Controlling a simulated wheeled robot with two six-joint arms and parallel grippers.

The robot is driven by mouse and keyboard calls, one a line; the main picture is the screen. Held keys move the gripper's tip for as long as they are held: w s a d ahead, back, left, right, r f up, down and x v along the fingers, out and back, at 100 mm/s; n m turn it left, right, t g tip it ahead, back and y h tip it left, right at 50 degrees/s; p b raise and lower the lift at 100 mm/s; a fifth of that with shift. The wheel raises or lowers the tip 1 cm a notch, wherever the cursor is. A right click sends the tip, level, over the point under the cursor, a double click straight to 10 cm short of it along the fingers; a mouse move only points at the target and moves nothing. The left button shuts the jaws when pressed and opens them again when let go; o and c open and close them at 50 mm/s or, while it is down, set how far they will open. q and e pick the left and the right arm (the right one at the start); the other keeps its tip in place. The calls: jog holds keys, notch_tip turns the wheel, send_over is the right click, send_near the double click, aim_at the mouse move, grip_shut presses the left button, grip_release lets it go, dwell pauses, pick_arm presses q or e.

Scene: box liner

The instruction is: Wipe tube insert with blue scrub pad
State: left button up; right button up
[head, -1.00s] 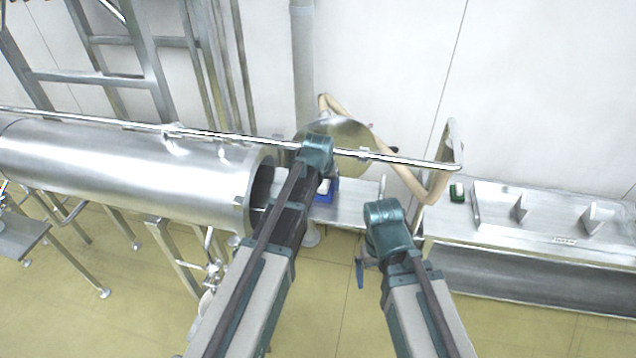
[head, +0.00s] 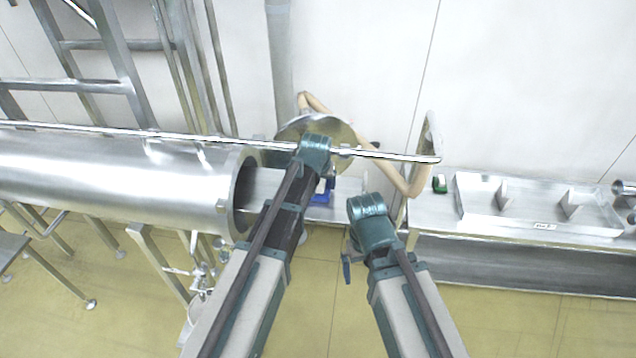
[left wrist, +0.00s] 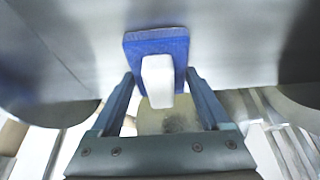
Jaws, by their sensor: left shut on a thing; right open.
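A large shiny steel tube (head: 110,175) lies level at the left, its open end facing right; I take it as the tube insert. My left gripper (left wrist: 160,100) is shut on the blue scrub pad (left wrist: 138,50), at its white handle (left wrist: 158,82). In the left wrist view the pad faces a smooth steel surface; I cannot tell whether they touch. In the head view the pad (head: 325,188) shows partly below my left wrist, right of the tube's open end. My right gripper (head: 347,258) is open, hanging low in front of the bench, with its fingers partly hidden.
A long steel rod (head: 220,139) runs across behind my left wrist. A round steel disc (head: 292,128) and a beige bent bar (head: 415,185) stand behind. A steel tray (head: 535,205) and a small green item (head: 439,184) rest on the right bench. Open floor lies in front.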

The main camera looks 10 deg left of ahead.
pick_arm(q)
jog(key=shift+s+d+f, duration=0.1)
jog(key=shift+s+d, duration=0.1)
jog(key=shift+d, duration=1.5)
jog(key=shift+w+r+p, duration=0.1)
jog(key=shift+r+p, duration=0.2)
jog(key=shift+r, duration=0.05)
notch_tip(320, 180, up, 5)
jog(key=p, duration=0.5)
jog(key=shift+r, duration=0.1)
notch_tip(320, 180, up, 3)
jog(key=p, duration=0.3)
